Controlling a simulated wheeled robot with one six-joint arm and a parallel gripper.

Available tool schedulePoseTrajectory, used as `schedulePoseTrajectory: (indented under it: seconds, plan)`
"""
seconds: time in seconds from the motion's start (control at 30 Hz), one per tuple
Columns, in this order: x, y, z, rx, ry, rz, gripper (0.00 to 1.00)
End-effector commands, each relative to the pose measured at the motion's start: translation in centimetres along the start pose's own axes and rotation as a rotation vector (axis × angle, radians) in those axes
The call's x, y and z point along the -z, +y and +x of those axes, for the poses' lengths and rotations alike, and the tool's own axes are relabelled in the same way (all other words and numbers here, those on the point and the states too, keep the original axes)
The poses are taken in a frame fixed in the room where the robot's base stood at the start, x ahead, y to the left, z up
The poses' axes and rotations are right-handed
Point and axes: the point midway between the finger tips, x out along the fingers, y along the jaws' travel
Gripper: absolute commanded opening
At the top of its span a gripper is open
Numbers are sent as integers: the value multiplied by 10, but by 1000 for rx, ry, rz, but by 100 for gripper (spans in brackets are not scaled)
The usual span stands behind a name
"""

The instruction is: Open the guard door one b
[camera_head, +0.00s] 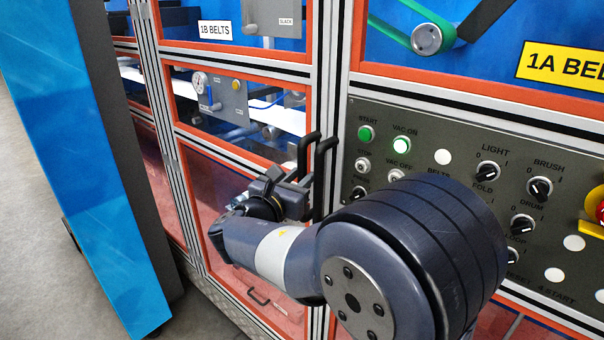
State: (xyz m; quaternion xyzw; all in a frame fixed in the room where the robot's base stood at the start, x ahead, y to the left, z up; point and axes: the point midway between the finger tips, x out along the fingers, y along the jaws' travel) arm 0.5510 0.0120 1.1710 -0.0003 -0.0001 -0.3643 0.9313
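The "1B BELTS" label (215,30) is on a panel behind the upper orange-framed window at the upper middle. Below it is another orange-framed clear door section (236,149), which looks shut. Two black curved upright bars (325,165), seemingly handles, stand at the right edge of this section, beside the aluminium post. My gripper (297,190) is at the lower part of these bars, close to them. My arm partly hides it, and whether its fingers are around a bar or only beside it cannot be told.
A control panel (388,118) with buttons and knobs is to the right, partly behind my arm. The "1A BELTS" label (566,64) is at the upper right. A blue column (85,130) stands at the left, with grey floor (35,240) beside it.

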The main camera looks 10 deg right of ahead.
Motion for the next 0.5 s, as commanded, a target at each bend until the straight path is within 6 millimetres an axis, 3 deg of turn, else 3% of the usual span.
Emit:
schedulePoseTrajectory:
  seconds: [0.2,0.43,0.5]
  plan:
    - [0,0,13,0,1,-1,26]
    - [0,0,14,0,1,0,26]
    - [0,0,13,0,1,0,22]
